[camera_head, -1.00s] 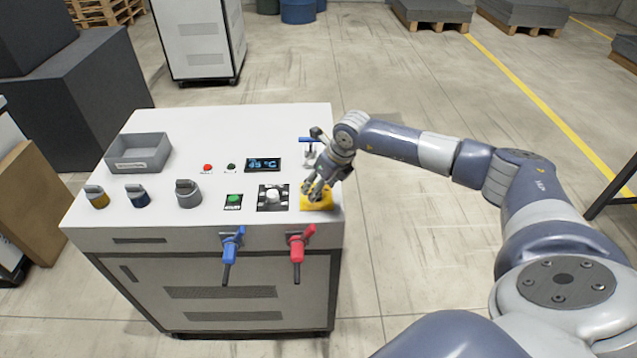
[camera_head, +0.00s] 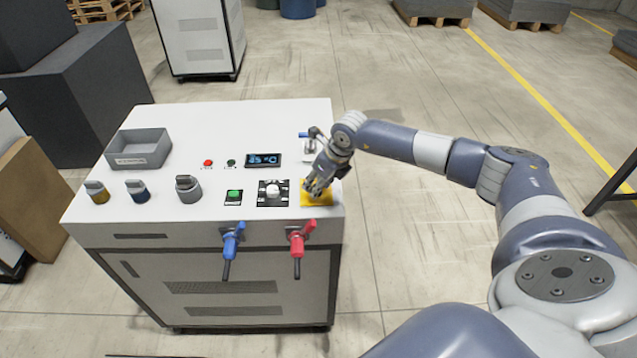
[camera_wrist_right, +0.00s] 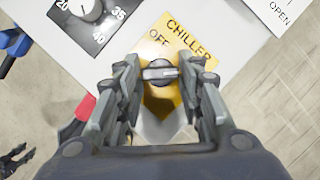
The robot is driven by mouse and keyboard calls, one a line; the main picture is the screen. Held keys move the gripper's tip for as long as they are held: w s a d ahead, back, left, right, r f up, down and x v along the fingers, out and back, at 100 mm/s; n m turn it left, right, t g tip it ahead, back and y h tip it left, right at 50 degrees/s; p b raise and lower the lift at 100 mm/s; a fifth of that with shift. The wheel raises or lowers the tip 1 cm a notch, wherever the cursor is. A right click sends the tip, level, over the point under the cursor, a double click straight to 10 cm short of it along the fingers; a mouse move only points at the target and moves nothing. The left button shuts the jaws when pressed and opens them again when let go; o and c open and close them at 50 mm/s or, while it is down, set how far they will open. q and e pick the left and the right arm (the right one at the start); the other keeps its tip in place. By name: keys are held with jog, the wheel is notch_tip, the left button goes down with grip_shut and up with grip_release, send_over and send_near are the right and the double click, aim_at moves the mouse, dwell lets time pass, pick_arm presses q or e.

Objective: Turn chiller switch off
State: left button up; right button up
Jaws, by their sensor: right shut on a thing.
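The chiller switch is a dark rotary knob (camera_wrist_right: 160,74) on a yellow plate (camera_wrist_right: 178,38) marked CHILLER and OFF, seen in the right wrist view. The plate (camera_head: 327,199) is at the right front of the white cabinet top in the head view. My right gripper (camera_wrist_right: 160,76) is over the plate with its two fingers closed on the knob's sides. The knob's light pointer line lies crosswise in the wrist view, roughly from finger to finger. The plate's lower lettering is hidden by the gripper. My left gripper is not in view.
A dial with a white knob (camera_head: 273,189) sits left of the plate, beside a green button (camera_head: 234,194). Blue (camera_head: 231,240) and red (camera_head: 298,238) valve handles stick out from the front. A grey bin (camera_head: 140,149) and several rotary knobs are at the left.

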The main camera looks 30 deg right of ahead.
jog(key=shift+f+n+b, duration=0.15)
jog(key=shift+n+b, duration=0.25)
jog(key=shift+b, duration=0.2)
jog(key=n+y+b, duration=0.1)
jog(key=n+b, duration=0.1)
jog(key=b, duration=0.1)
jog(key=n+g+b, duration=0.1)
jog(key=n+b, duration=0.1)
jog(key=n, duration=0.1)
jog(key=n+y+b, duration=0.1)
jog(key=n+b, duration=0.1)
jog(key=b, duration=0.1)
jog(key=shift+w+d+n+g+y+b, duration=0.25)
jog(key=shift+w+n+g+y+b, duration=0.05)
jog(key=shift+g+b, duration=0.1)
jog(key=n+b, duration=0.1)
jog(key=n, duration=0.1)
jog(key=n+g+b, duration=0.1)
jog(key=n+b, duration=0.1)
jog(key=shift+w+n+g+y, duration=0.15)
jog(key=shift+n+g+y, duration=0.15)
jog(key=shift+w+n+g+b, duration=0.1)
jog(key=shift+n+g+b, duration=0.5)
jog(key=shift+n, duration=0.6)
jog(key=shift+n+g+b, duration=0.4)
jog(key=shift+n+b, duration=0.15)
jog(key=shift+n, duration=0.65)
jog(key=shift+r, duration=0.2)
jog(key=o, duration=1.1)
